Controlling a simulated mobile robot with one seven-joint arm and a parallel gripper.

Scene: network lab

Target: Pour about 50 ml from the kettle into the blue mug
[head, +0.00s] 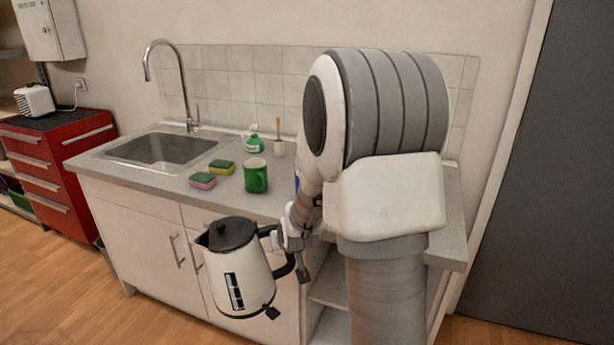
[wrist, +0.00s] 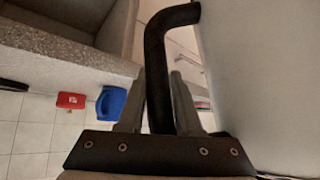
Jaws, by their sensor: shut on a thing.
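The kettle (head: 242,275) is white with a black lid, a black handle and a level window. It hangs in the air in front of the counter's front edge, tilted slightly. My gripper (head: 286,236) is shut on its black handle. In the wrist view the handle (wrist: 157,70) stands between the fingers of my gripper (wrist: 160,85).
A green mug (head: 256,176) stands on the counter (head: 150,178), near two sponges (head: 203,181) (head: 222,167), a green bottle (head: 254,144) and a brush in a holder (head: 279,147). The sink (head: 165,149) is left. A red object (wrist: 71,100) shows in the wrist view.

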